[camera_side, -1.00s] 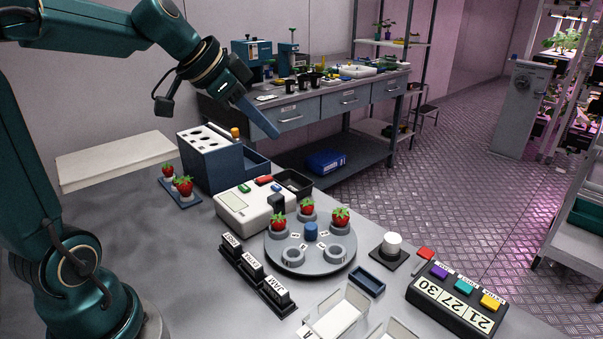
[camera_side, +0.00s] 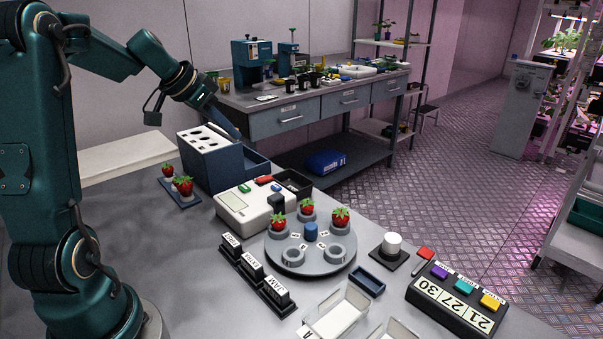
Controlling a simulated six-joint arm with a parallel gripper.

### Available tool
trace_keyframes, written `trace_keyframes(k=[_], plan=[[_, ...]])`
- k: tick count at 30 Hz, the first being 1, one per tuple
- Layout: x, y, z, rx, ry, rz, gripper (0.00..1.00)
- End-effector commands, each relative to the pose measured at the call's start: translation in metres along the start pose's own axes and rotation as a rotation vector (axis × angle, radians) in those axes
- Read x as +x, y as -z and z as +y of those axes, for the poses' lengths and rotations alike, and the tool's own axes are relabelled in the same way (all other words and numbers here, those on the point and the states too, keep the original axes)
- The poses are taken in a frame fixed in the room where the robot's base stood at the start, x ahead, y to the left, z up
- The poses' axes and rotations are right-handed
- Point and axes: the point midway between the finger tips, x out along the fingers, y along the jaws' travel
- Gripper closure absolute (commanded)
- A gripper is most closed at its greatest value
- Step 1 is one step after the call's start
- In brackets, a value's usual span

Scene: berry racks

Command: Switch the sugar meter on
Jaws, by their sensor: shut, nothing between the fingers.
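The sugar meter is most likely the white box (camera_side: 256,224) on the table, with a blank-looking pale display (camera_side: 233,200). A green button (camera_side: 244,188) and a red button (camera_side: 264,179) sit on its top, with a small blue one beside them. A dark sample block stands at its right end. My gripper (camera_side: 235,133) is shut and empty. It points down and right, above the blue-grey rack (camera_side: 228,172) and behind the meter, apart from it in the picture.
A round turntable (camera_side: 310,262) with several cups, some holding strawberries, stands right of the meter. Strawberries sit on a small blue tray (camera_side: 184,198) at the left. Label blocks (camera_side: 252,270) stand in front. A keypad box (camera_side: 455,300) is at the right.

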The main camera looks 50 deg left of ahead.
Motion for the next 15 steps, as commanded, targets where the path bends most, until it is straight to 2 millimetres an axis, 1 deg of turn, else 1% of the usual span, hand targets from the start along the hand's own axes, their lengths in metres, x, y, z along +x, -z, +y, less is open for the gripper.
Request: trace_keyframes(k=[5,15], plan=[[0.029,-0.001,0.002,0.0,-0.007,-0.005,1.0],[0.097,-0.002,0.002,0.0,-0.005,-0.006,1.0]])
